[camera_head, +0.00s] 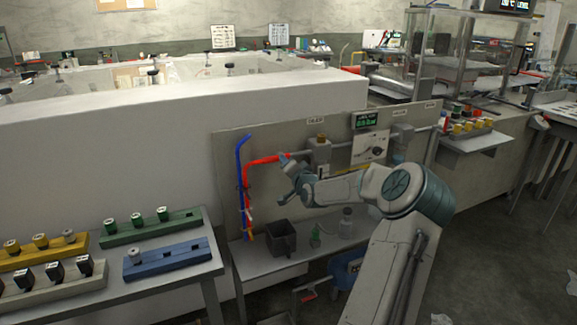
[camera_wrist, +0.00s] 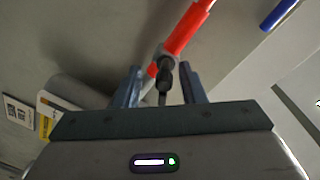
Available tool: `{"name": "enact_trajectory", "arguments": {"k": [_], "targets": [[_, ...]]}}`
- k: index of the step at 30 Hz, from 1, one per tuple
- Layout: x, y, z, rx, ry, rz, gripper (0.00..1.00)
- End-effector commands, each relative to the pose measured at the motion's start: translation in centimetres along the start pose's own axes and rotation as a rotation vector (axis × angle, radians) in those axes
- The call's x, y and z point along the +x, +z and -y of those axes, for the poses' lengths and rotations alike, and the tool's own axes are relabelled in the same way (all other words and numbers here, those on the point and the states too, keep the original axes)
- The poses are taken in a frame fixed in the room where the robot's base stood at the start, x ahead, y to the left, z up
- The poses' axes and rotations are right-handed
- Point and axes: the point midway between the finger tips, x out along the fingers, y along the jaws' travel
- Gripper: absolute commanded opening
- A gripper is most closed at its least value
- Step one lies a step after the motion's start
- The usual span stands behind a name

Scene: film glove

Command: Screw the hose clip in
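The red hose (camera_head: 262,161) runs up the panel and bends right to a grey fitting. In the wrist view, the red hose (camera_wrist: 190,27) passes ahead of my gripper. A small grey clip (camera_wrist: 160,54) appears to sit around it, with a dark screw-like knob (camera_wrist: 166,72) pointing toward me. My gripper (camera_wrist: 160,78) is open, with one finger on each side of the knob and visible gaps. In the head view, my gripper (camera_head: 284,168) is at the hose's horizontal stretch, where the clip is hard to make out.
A blue hose (camera_head: 240,165) hangs left of the red one, and its end shows in the wrist view (camera_wrist: 278,14). A dark open bin (camera_head: 281,238) stands on the shelf below. A valve unit (camera_head: 319,150) and gauge box (camera_head: 370,148) are mounted to the right.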

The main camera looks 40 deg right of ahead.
Motion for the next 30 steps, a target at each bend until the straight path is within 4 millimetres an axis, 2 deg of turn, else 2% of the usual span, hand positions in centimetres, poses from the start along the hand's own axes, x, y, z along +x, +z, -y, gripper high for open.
{"name": "enact_trajectory", "arguments": {"k": [7, 11, 14, 24, 30], "targets": [[0.0, 0.1, 0.3, -0.001, -0.004, 0.002, 0.37], [-0.8, 0.0, 0.2, -0.002, -0.002, 0.001, 0.37], [-2.2, -0.1, 0.1, -0.004, -0.001, -0.001, 0.37], [-9.2, -0.1, 0.0, -0.003, 0.001, -0.002, 0.37], [-12.4, -0.1, 0.1, -0.002, 0.001, -0.001, 0.37]]}}
